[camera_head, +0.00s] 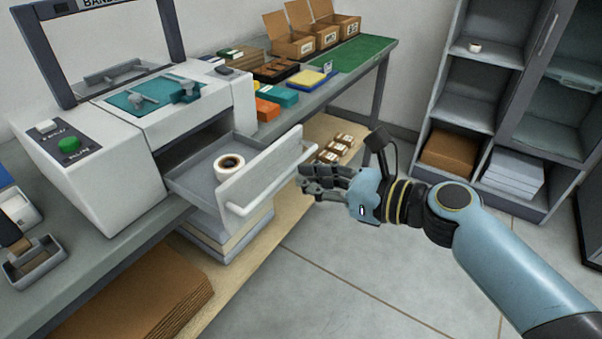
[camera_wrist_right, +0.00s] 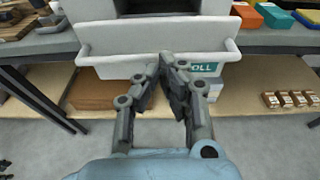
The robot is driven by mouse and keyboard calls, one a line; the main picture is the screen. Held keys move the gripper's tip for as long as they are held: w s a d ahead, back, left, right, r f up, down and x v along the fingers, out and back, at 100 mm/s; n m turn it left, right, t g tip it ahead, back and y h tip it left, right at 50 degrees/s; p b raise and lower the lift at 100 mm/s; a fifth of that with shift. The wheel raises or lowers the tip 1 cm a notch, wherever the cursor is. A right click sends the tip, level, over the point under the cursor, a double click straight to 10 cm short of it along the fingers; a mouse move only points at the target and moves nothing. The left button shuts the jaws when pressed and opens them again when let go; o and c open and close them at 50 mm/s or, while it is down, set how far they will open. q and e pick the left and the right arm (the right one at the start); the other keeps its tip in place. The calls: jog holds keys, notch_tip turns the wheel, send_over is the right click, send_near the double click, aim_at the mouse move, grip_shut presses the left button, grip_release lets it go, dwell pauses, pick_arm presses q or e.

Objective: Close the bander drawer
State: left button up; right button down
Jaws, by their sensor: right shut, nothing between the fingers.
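The bander (camera_head: 120,85) is a white machine on the bench at the left in the head view. Its drawer (camera_head: 262,178) is pulled out, with a pale front panel and a bar handle. A tape roll (camera_head: 229,166) lies in the drawer. The drawer front also shows in the right wrist view (camera_wrist_right: 110,45). My right gripper (camera_head: 306,180) is shut and empty, just in front of the drawer front at its right. In the wrist view its fingertips (camera_wrist_right: 168,60) overlap the drawer front; contact cannot be told. My left gripper is not in view.
The bench (camera_head: 90,235) carries colored boxes, a green mat (camera_head: 362,53) and open cartons (camera_head: 290,45). A lower wooden shelf (camera_head: 240,270) holds flat cardboard and small boxes. A grey cabinet (camera_head: 470,120) stands at the right. The floor between is clear.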

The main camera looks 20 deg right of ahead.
aim_at(270, 161)
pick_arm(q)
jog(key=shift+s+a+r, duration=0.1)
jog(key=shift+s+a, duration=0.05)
pick_arm(e)
jog(key=shift+x, duration=1)
jog(key=shift+w, duration=0.1)
jog(key=shift+w+a, duration=0.2)
jog(key=w+a, duration=0.1)
jog(key=w, duration=0.1)
jog(key=w+a, duration=0.3)
jog(key=w, duration=0.1)
jog(key=shift+a+r+p, duration=0.1)
jog(key=shift+a+p, duration=0.2)
jog(key=shift+a, duration=0.1)
jog(key=x, duration=0.2)
jog(key=r+x, duration=0.1)
jog(key=x, duration=0.4)
jog(key=shift+w+a+r+b, duration=0.1)
jog(key=shift+w+a+b, duration=0.15)
jog(key=shift+w+b, duration=0.1)
jog(key=shift+w+a, duration=0.25)
jog(key=shift+w, duration=0.15)
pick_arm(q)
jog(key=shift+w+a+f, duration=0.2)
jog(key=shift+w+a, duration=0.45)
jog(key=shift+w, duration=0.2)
pick_arm(e)
jog(key=shift+r, duration=0.15)
jog(key=shift+w+a+r, duration=0.1)
